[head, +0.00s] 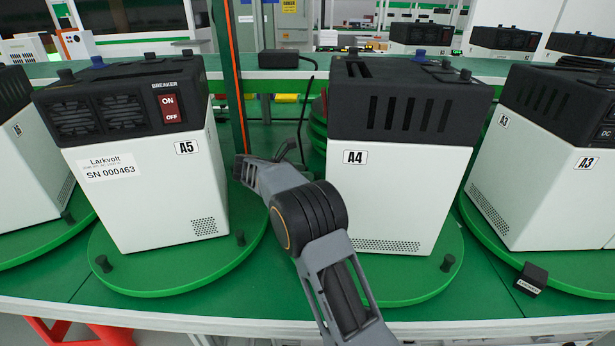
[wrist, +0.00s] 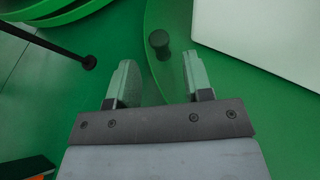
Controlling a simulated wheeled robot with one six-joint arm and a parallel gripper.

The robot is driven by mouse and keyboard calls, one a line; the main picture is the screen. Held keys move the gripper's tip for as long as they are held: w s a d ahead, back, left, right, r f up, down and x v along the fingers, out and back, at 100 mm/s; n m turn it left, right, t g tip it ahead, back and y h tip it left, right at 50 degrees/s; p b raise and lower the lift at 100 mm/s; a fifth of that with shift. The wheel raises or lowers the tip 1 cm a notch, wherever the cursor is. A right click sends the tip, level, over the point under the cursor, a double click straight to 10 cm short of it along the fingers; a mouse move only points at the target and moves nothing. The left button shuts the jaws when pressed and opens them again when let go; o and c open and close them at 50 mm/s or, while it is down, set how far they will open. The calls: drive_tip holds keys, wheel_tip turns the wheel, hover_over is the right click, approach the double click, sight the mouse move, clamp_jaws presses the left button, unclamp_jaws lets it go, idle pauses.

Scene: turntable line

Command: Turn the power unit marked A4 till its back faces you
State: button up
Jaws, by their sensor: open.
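The power unit marked A4 (head: 385,200) has a white body and a black slotted top. The side towards me carries the A4 label, dark slots and a low strip of small holes; no breaker or fans show on it. It stands on a round green turntable (head: 405,285) with a black peg (head: 447,263) at its front right. In the wrist view my gripper (wrist: 158,82) is open. A black peg (wrist: 158,42) on a green disc's edge stands just ahead, in line with the gap between the fingers. A white body's edge (wrist: 270,35) is to the right.
Unit A5 (head: 140,190) stands to the left on its own turntable, and unit A3 (head: 530,180) to the right. A black box (head: 285,59) with a cable sits behind. A small black tagged block (head: 531,279) lies near the front right. Green tabletop shows between the discs.

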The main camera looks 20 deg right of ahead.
drive_tip(key=shift+x, duration=2.6)
drive_tip(key=shift+w, duration=0.1)
drive_tip(key=shift+c, duration=0.3)
clamp_jaws()
drive_tip(key=shift+a, duration=0.1)
